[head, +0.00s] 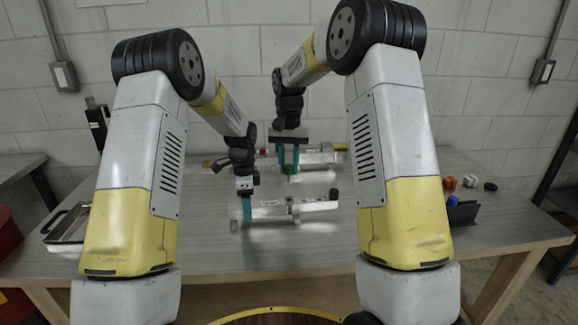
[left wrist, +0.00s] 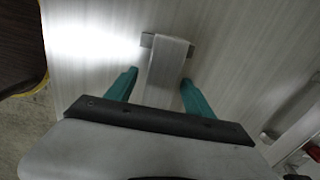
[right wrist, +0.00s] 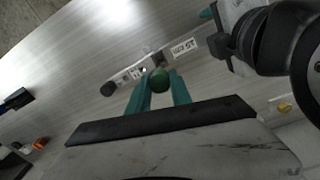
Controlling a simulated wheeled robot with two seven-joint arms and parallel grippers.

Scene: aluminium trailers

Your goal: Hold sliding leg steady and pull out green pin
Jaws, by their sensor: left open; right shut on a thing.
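A grey metal sliding leg (head: 310,207) lies across the near middle of the table, with a dark knob at its right end. It also shows in the right wrist view (right wrist: 128,75). My left gripper (head: 247,208) is open at the leg's left end. In the left wrist view its teal fingers (left wrist: 157,85) stand either side of a grey bar (left wrist: 167,62), with gaps visible. My right gripper (head: 289,163) is shut on the green pin (head: 290,170); its round green head (right wrist: 159,80) sits between the fingertips. The pin appears above and behind the leg; its shaft is hidden.
Another metal assembly (head: 318,160) lies farther back, partly behind my right gripper. A metal tray (head: 66,228) is at the left edge. A dark bin (head: 462,214) and small coloured parts (head: 450,183) are at the right. The front table strip is clear.

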